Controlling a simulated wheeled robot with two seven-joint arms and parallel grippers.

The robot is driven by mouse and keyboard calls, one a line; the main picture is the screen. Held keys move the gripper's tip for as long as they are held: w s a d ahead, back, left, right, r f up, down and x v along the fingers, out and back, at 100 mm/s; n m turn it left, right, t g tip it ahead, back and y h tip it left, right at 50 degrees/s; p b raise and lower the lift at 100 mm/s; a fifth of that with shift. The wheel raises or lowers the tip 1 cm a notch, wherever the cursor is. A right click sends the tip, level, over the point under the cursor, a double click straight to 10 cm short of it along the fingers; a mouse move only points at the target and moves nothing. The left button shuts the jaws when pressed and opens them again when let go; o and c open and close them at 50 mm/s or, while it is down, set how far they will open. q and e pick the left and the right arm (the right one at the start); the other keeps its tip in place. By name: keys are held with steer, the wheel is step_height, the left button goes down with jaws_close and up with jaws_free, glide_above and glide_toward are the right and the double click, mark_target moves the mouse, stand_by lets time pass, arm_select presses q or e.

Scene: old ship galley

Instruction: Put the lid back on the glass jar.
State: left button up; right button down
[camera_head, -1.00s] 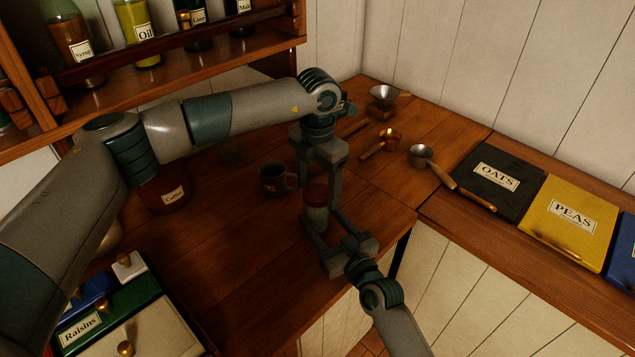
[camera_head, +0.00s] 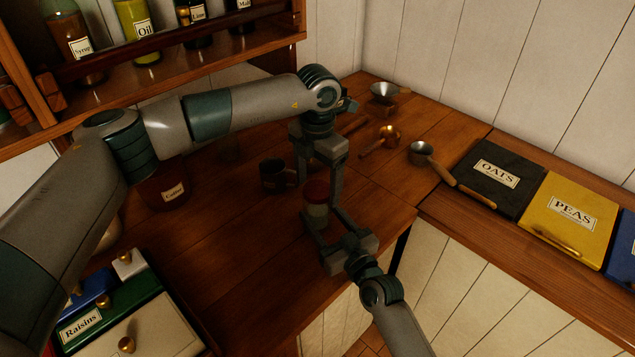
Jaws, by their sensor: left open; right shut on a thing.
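The glass jar (camera_head: 317,214) stands upright near the front edge of the wooden counter, small and partly covered by my grippers. Its red lid (camera_head: 317,189) is at the top of the jar; whether it sits fully down cannot be told. My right gripper (camera_head: 318,214) comes from the lower right and is shut on the jar, one finger on each side. My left gripper (camera_head: 318,191) points down from above. It is open, with its fingers on either side of the lid.
A dark mug (camera_head: 274,177) stands just left of my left gripper. A Coffee jar (camera_head: 170,190) is farther left. A copper cup (camera_head: 389,134) and a wooden-handled metal scoop (camera_head: 421,152) lie to the right. Oats (camera_head: 494,175) and Peas (camera_head: 568,215) boxes line the right counter.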

arm_select(q)
steer(key=shift+r, duration=0.1)
step_height(320, 180, up, 12)
stand_by(0.6)
arm_select(e)
steer(key=c, duration=0.6)
jaws_free()
arm_select(q)
step_height(320, 180, down, 4)
steer(key=b, duration=0.4)
steer(key=shift+f, duration=0.2)
arm_select(e)
steer(key=shift+v, duration=8.7)
